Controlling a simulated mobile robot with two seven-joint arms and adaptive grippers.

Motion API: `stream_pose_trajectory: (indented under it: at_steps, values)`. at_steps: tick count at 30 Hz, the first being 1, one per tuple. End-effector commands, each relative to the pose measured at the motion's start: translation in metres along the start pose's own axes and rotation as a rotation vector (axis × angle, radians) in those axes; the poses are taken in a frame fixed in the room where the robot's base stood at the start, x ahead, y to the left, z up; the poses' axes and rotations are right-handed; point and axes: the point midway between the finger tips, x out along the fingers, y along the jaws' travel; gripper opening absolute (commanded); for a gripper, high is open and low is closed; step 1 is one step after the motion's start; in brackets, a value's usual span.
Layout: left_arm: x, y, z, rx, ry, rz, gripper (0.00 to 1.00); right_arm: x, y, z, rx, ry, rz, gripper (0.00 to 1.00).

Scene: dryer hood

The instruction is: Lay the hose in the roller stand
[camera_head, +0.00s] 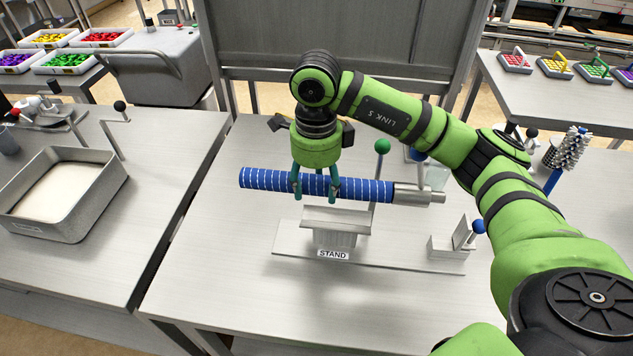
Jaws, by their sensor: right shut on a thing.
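The blue ribbed hose (265,180) with a silver metal end (412,195) hangs level, its metal end to the right. My right gripper (315,193) points down and is shut on the hose left of its middle. The roller stand (336,219) is on a flat base plate with a label reading STAND, just below and in front of the hose in the picture. The hose looks apart from the stand, above and behind it; the exact gap is hard to tell. My left gripper is not in view.
A post with a green ball (382,147) rises behind the hose. A small bracket with a blue knob (478,227) stands at the base plate's right end. A metal tray of white material (60,190) is on the left table. The front left of the middle table is clear.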

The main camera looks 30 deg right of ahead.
Motion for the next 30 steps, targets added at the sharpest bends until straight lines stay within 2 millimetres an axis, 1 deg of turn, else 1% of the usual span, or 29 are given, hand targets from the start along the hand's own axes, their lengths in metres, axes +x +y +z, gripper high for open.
stream_pose_trajectory:
  at_steps: [1,8,18,24,30]
  values:
    - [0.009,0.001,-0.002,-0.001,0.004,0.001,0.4,0.009,0.0,0.0,0.001,-0.001,-0.001,0.06]
    - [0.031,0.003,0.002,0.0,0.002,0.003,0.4,0.031,0.0,0.0,0.001,-0.001,-0.002,0.06]
    - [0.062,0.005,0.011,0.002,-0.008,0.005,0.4,0.064,0.0,0.0,0.001,-0.001,-0.002,0.06]
    - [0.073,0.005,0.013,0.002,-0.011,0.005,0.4,0.075,0.0,0.0,0.001,-0.002,-0.002,0.06]
    - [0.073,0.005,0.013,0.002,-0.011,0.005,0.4,0.076,0.0,0.0,0.001,-0.002,-0.002,0.06]
